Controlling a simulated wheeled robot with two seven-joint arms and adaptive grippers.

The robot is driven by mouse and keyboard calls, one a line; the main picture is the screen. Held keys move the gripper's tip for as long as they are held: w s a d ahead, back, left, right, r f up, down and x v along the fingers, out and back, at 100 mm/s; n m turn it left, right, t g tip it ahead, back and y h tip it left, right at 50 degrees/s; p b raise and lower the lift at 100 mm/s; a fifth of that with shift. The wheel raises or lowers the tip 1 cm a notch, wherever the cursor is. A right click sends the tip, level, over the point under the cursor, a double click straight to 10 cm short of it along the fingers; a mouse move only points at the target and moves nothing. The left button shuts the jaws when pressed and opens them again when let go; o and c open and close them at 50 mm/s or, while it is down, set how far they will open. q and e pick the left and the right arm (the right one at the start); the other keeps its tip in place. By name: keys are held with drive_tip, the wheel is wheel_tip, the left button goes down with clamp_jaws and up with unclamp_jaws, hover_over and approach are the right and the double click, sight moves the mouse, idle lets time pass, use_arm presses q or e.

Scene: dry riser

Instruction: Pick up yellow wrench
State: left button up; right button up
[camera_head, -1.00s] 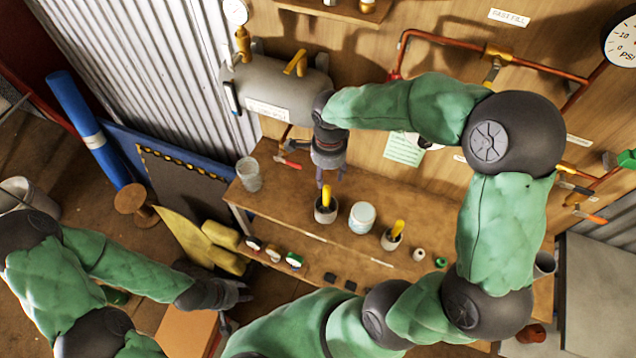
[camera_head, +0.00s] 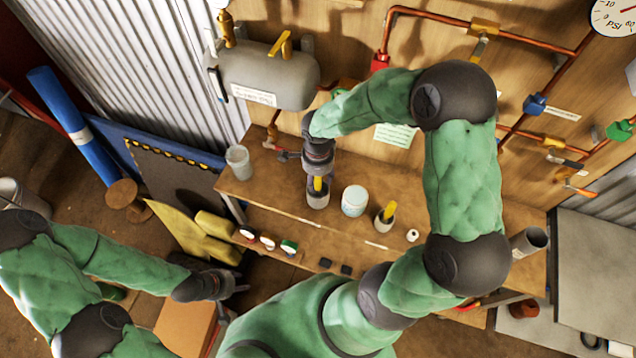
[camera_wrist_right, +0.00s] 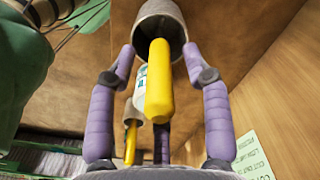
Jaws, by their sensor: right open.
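A yellow handle (camera_head: 317,184) stands in a grey cup (camera_head: 318,201) on the wooden bench; its lower end is hidden in the cup. In the right wrist view the yellow handle (camera_wrist_right: 159,80) points toward the camera, between my spread purple fingers, with the cup (camera_wrist_right: 160,22) beyond. My right gripper (camera_head: 318,178) is open around the handle, above the cup. A second yellow handle (camera_head: 388,211) stands in another cup to the right. Whether either handle belongs to a wrench cannot be told. My left gripper (camera_head: 240,288) is low at left, away from the bench; its jaw opening is unclear.
A white tub (camera_head: 355,201) stands between the two cups. Gauges (camera_head: 267,242) line the front shelf. A grey tank (camera_head: 265,78) and copper pipes (camera_head: 430,17) are on the wall behind.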

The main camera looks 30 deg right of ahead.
clamp_jaws()
